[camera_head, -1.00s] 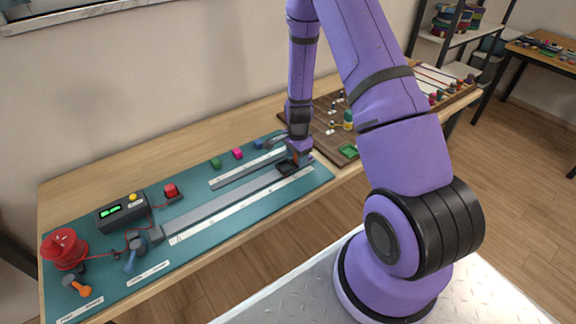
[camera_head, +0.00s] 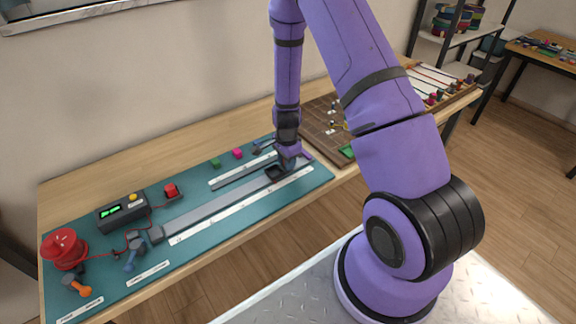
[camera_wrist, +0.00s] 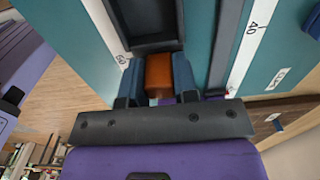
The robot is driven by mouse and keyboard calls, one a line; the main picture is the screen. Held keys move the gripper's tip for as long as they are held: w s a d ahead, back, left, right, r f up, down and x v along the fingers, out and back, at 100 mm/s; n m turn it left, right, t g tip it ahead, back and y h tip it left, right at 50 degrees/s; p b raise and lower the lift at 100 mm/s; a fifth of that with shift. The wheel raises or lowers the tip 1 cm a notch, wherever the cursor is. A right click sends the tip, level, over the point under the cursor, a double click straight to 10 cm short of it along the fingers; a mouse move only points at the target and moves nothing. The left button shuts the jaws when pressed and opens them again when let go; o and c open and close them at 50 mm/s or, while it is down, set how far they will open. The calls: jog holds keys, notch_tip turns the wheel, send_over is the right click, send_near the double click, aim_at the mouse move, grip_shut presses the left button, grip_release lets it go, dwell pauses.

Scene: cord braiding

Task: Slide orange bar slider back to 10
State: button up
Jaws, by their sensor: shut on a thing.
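The orange bar slider shows as an orange grip (camera_wrist: 159,73) with a dark open tray (camera_wrist: 146,42) attached in the wrist view. The blue fingers of my gripper (camera_wrist: 158,80) are shut on the orange grip, one on each side. In the head view my gripper (camera_head: 288,163) points down at the right part of the long grey rail (camera_head: 210,209), and the dark tray (camera_head: 274,173) sits on the rail just left of it. The orange grip is hidden there. A white scale strip (camera_head: 240,208) runs along the rail's front; its numbers are too small to read in the head view.
A brown board (camera_head: 318,118) lies right of the teal mat.

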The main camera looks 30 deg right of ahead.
aim_at(194, 215)
jog(key=shift+s+a, duration=0.15)
jog(key=shift+a, duration=4.3)
jog(key=shift+s+a, duration=0.1)
jog(key=shift+a, duration=4.35)
jog(key=shift+s+a, duration=0.15)
jog(key=shift+a, duration=3.7)
jog(key=shift+s+a, duration=0.15)
jog(key=shift+a, duration=3.7)
jog(key=o, duration=0.9)
jog(key=shift+c, duration=0.2)
notch_tip(194, 215, up, 7)
